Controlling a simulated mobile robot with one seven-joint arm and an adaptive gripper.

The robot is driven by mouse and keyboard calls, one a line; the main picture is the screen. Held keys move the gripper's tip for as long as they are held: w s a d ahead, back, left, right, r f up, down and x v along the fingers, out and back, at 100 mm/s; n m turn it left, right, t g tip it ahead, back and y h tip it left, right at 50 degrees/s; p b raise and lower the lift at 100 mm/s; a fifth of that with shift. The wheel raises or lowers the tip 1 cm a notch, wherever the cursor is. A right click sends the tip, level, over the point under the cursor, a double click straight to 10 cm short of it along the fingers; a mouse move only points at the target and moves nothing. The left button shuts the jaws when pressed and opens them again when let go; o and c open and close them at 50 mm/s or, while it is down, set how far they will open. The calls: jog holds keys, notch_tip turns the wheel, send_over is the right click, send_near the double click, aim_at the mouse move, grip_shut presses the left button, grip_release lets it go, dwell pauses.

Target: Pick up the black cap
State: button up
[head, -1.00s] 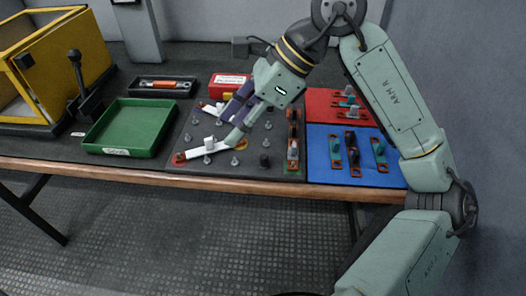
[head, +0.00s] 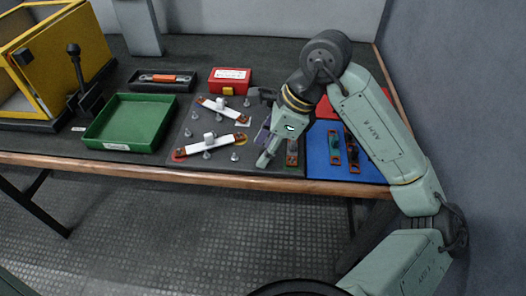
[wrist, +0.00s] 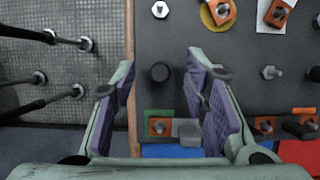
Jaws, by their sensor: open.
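The black cap (wrist: 160,72) is a small dark round piece on the dark grey board (wrist: 185,25). My gripper (wrist: 160,88) is open, with purple pads on both fingers and nothing held. In the head view my gripper (head: 265,155) points down at the right part of the board and hides the cap. I cannot tell its height above the cap.
A copper end with a bolt (wrist: 160,127) and a grey block (wrist: 187,130) lie near the fingers. White bars (head: 209,146) sit left on the board. A green tray (head: 130,122) stands left, a blue mat (head: 318,160) right. The table's wooden edge (head: 230,180) is close.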

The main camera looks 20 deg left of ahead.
jog(key=shift+a+f, duration=0.2)
jog(key=shift+f, duration=0.35)
jog(key=shift+c, duration=0.6)
jog(key=c, duration=0.7)
jog(key=shift+r, duration=0.15)
notch_tip(320, 180, up, 10)
jog(key=shift+f+b, duration=0.1)
jog(key=shift+b, duration=0.3)
